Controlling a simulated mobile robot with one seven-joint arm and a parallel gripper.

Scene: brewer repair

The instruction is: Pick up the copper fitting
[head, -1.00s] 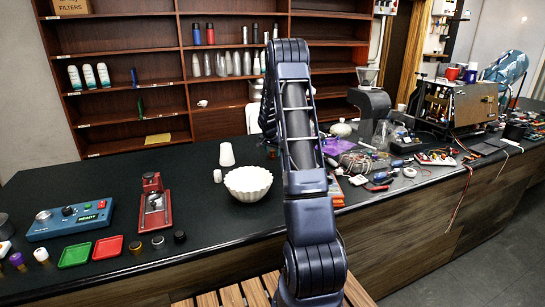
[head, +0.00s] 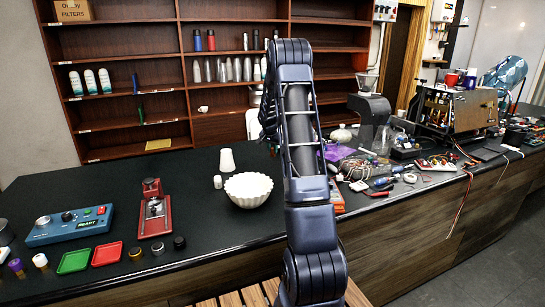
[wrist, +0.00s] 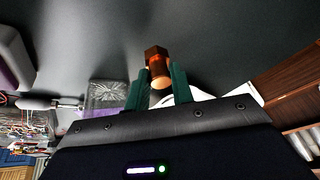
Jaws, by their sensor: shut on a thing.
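The copper fitting (wrist: 157,62) is in the wrist view, a short copper-brown piece with a hexagonal end and a round, lighter end. My gripper (wrist: 158,80) has its two green fingers on either side of the fitting, shut on it. The fitting sticks out past the fingertips, with the dark counter (wrist: 180,25) behind it. I cannot tell whether it touches the counter. In the head view my arm hides the gripper and the fitting.
A white fluted bowl (head: 248,189) stands left of my arm on the counter, near a white shaker (head: 227,160). A blue control box (head: 70,226), red press (head: 154,210), green tray (head: 74,261) and red tray (head: 106,253) are at left. Tools and wires clutter the right.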

